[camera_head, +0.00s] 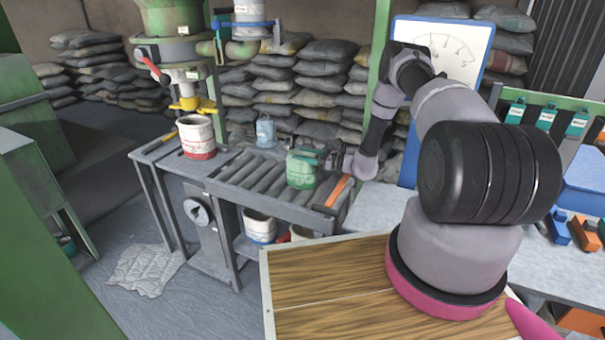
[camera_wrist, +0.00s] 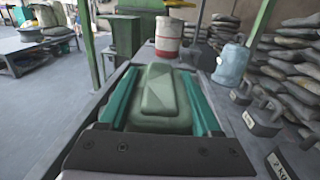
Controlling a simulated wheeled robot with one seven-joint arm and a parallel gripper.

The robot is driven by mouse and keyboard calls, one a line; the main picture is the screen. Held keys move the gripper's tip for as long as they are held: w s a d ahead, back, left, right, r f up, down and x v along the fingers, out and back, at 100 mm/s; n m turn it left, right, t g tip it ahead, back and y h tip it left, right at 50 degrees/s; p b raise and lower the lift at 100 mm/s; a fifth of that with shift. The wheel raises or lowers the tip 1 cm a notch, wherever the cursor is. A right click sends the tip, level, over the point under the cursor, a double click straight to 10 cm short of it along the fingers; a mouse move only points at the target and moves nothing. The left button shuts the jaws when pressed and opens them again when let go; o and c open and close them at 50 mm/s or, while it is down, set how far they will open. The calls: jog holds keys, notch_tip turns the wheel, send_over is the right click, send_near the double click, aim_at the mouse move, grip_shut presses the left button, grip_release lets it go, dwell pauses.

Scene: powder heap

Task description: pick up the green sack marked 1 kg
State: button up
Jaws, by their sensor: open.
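The green sack (camera_head: 302,170) stands on the roller conveyor, near its right end. In the wrist view the green sack (camera_wrist: 160,95) lies between the two teal fingers of my gripper (camera_wrist: 158,73), one along each side. No 1 kg mark can be read on it. My gripper (camera_head: 318,158) reaches it from the right in the head view and is open around its upper part. Whether the fingers touch the sides cannot be told.
A red-and-white container (camera_head: 197,137) stands at the conveyor's left end, beneath the green filling machine (camera_head: 180,50). A blue-grey sack (camera_head: 265,132) stands behind the rollers (camera_head: 250,172). Dark weights (camera_wrist: 258,122) with handles lie right of my gripper in the wrist view.

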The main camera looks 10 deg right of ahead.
jog(key=shift+a, duration=0.1)
grip_shut()
jog(key=shift+w, duration=0.1)
dwell(1.3)
